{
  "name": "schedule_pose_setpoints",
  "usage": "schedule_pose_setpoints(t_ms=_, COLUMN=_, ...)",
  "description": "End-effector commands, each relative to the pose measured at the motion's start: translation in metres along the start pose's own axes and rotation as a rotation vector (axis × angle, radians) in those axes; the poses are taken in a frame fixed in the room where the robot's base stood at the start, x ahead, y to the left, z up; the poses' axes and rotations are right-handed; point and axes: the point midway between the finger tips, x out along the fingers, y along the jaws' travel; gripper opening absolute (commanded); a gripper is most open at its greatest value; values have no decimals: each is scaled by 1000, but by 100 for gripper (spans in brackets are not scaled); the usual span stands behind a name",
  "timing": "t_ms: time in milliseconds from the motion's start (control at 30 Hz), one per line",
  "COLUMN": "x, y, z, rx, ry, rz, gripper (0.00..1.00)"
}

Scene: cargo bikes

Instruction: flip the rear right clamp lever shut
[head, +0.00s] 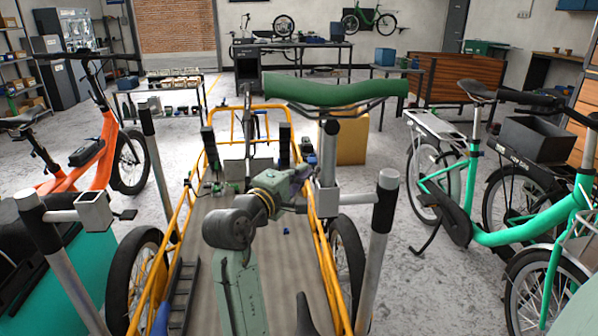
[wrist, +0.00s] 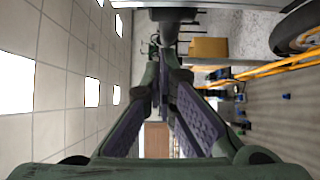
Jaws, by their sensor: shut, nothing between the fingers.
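In the head view a clamp box (head: 327,201) sits on a short bar off the near right post (head: 384,205). A small dark lever (head: 289,209) points left from this box, partly behind my gripper (head: 296,182). I cannot tell for sure whether this is the rear right clamp. In the wrist view my gripper (wrist: 167,72) is shut and empty, its purple-padded fingers meeting at the tips. A dark clamp part (wrist: 168,14) with a narrow stem lies just beyond the tips. Whether they touch is unclear.
The near left post carries a matching clamp box (head: 95,211) with its lever (head: 125,214) sticking out to the right. Yellow rails (head: 318,245) edge the cargo bed below. A green bike (head: 470,205) stands to the right.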

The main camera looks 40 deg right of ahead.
Motion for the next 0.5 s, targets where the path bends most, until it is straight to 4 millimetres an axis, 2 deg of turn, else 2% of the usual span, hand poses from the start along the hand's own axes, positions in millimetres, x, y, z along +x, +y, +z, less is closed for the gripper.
schedule_pose_setpoints(t_ms=267, x=5, y=1, z=1, rx=-3, ry=-78, rz=-2, gripper=0)
schedule_pose_setpoints(t_ms=500, x=14, y=2, z=6, rx=-3, ry=-248, rz=-2, gripper=0)
